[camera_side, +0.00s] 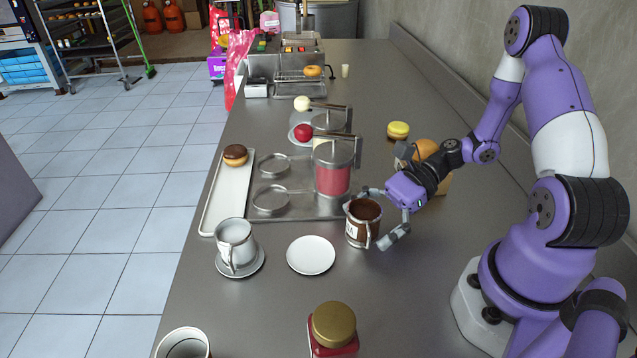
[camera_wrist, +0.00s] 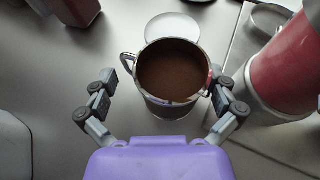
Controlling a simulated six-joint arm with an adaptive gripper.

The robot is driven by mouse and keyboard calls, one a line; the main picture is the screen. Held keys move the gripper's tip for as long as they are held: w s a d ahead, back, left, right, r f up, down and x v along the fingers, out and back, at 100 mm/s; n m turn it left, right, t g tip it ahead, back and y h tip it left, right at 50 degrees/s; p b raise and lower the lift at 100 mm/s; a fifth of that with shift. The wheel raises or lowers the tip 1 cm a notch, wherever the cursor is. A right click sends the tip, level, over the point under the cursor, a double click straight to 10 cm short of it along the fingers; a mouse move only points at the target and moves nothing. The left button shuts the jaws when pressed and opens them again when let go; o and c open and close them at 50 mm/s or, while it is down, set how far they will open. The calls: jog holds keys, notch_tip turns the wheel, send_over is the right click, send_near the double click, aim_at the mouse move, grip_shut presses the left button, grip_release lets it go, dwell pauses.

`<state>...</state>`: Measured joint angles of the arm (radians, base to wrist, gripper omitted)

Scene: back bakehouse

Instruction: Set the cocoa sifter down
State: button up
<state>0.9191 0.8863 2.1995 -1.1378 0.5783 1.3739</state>
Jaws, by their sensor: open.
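The cocoa sifter (camera_side: 362,222) is a metal cup with a handle, full of brown powder. It stands upright on the grey counter, just right of a small white plate (camera_side: 311,255). In the wrist view the sifter (camera_wrist: 172,75) sits between the fingers, with the white plate (camera_wrist: 172,27) beyond it. My gripper (camera_side: 383,217) is open around the sifter, one finger on each side. In the wrist view my gripper (camera_wrist: 160,90) shows a gap at the left finger; the right finger is close to the rim, and I cannot tell whether it touches.
A metal rack (camera_side: 300,208) with a pink-filled dispenser (camera_side: 332,178) stands behind the sifter. A white cup (camera_side: 235,240) on a saucer is left of the plate. A gold-lidded jar (camera_side: 333,328) stands in front. Bare counter lies between plate and jar.

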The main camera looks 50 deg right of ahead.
jog(key=shift+x, duration=1.05)
jog(key=shift+d, duration=0.1)
jog(key=c, duration=1.1)
notch_tip(320, 180, up, 9)
jog(key=shift+w+r, duration=0.15)
jog(key=shift+r, duration=0.1)
jog(key=w+d+r+m+t+h, duration=0.3)
jog(key=w+r+m+t+h, duration=0.4)
jog(key=r+m, duration=0.25)
send_over(214, 218)
jog(key=shift+n+t, duration=0.35)
jog(key=shift+t, duration=0.05)
notch_tip(214, 218, down, 14)
jog(key=shift+f, duration=2.1)
